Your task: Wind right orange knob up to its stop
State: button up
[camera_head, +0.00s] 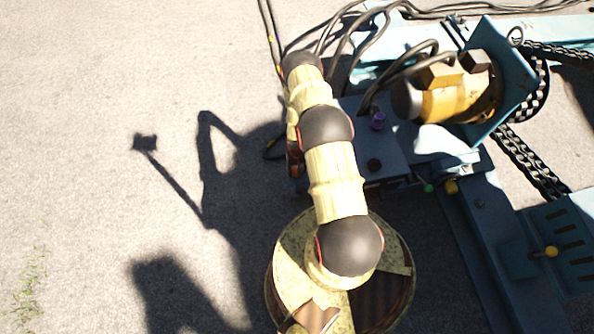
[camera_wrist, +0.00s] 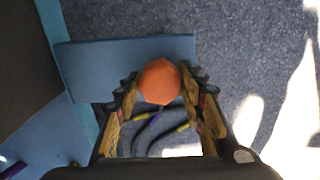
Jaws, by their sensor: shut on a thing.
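An orange knob (camera_wrist: 159,81) shows in the wrist view, between the two fingers of my gripper (camera_wrist: 158,92). The fingers touch or nearly touch its left and right sides, and my gripper is shut on it. The knob is round with flat facets. A blue plate (camera_wrist: 85,68) lies behind it. In the head view, my arm hides the orange knob and my gripper.
A blue machine frame (camera_head: 488,235) fills the right of the head view, with a yellow motor (camera_head: 460,95) and a black chain (camera_head: 530,165). Cables (camera_head: 345,35) run behind. Bare ground lies left.

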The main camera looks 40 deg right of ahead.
dwell(0.5)
jog(key=o, duration=1.1)
jog(key=shift+r, duration=0.1)
notch_tip(320, 180, up, 12)
jog(key=shift+f, duration=0.1)
dwell(0.3)
